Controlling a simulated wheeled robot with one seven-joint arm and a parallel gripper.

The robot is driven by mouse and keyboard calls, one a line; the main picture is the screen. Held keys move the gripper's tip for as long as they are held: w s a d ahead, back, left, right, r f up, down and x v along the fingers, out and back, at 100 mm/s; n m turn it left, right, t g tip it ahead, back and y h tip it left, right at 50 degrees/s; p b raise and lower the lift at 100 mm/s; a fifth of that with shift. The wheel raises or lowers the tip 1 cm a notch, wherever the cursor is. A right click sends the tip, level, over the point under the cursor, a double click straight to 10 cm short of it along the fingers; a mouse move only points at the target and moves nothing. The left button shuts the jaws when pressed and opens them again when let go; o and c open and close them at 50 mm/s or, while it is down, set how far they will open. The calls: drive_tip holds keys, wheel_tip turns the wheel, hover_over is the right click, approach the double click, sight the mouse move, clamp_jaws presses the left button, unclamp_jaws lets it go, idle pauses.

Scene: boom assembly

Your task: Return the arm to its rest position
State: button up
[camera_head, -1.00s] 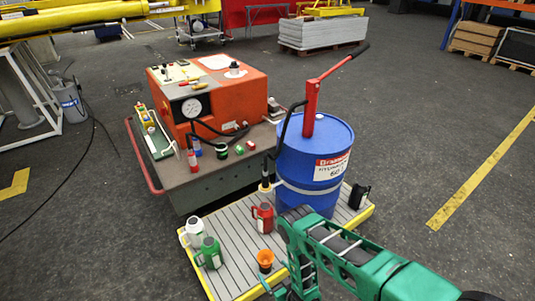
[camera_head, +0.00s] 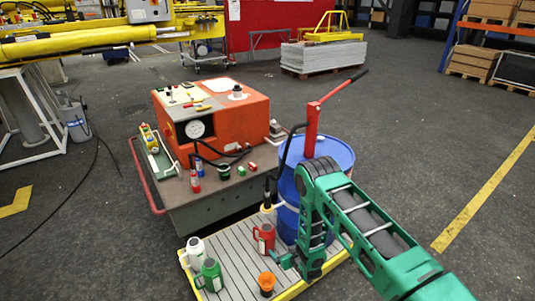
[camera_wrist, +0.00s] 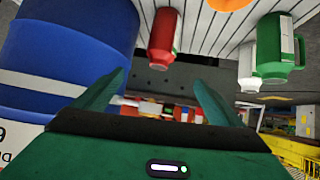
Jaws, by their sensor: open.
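My green arm reaches in from the lower right in the head view, its upper links in front of the blue drum (camera_head: 336,152). My gripper (camera_head: 285,262) hangs low over the slatted platform (camera_head: 235,272), beside the red jug (camera_head: 264,238) and the orange funnel (camera_head: 267,281). In the wrist view my gripper (camera_wrist: 160,95) has its two fingers spread apart with nothing between them. That view is upside down; the drum (camera_wrist: 75,35) fills its left side. The red jug (camera_wrist: 165,38) is beyond the fingers, apart from them.
A white jug (camera_head: 196,252) and a green jug (camera_head: 210,275) stand at the platform's left. An orange machine (camera_head: 235,118) with a gauge sits on a cart (camera_head: 180,187) behind. A red pump handle (camera_head: 313,125) rises from the drum. Open floor (camera_head: 430,170) lies to the right.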

drive_tip(key=w+d+r+m+g+h, duration=0.1)
drive_tip(key=w+d+r+h, duration=0.15)
drive_tip(key=d+r, duration=0.6)
drive_tip(key=w+d+r+m+g+h, duration=0.1)
drive_tip(key=w+d+r, duration=0.35)
drive_tip(key=r, duration=0.75)
drive_tip(key=s+d+r+m+g+h, duration=0.1)
drive_tip(key=s+d+r+m+g, duration=0.1)
drive_tip(key=s+d+r, duration=0.8)
drive_tip(key=s+d+r+m+g+h, duration=0.1)
drive_tip(key=s+d+r+m+g, duration=0.1)
drive_tip(key=s+d+r, duration=0.8)
drive_tip(key=s+r+m+g, duration=0.1)
drive_tip(key=s+r, duration=0.4)
drive_tip(key=s, duration=0.5)
drive_tip(key=s+r+m+g+y, duration=0.1)
drive_tip(key=s+r, duration=0.3)
drive_tip(key=s, duration=0.7)
drive_tip(key=s+r+m+g+y, duration=0.1)
drive_tip(key=s+r, duration=0.4)
drive_tip(key=s, duration=0.6)
drive_tip(key=shift+s+r+m+g, duration=0.25)
drive_tip(key=shift+m+g, duration=0.55)
drive_tip(key=shift+m, duration=0.4)
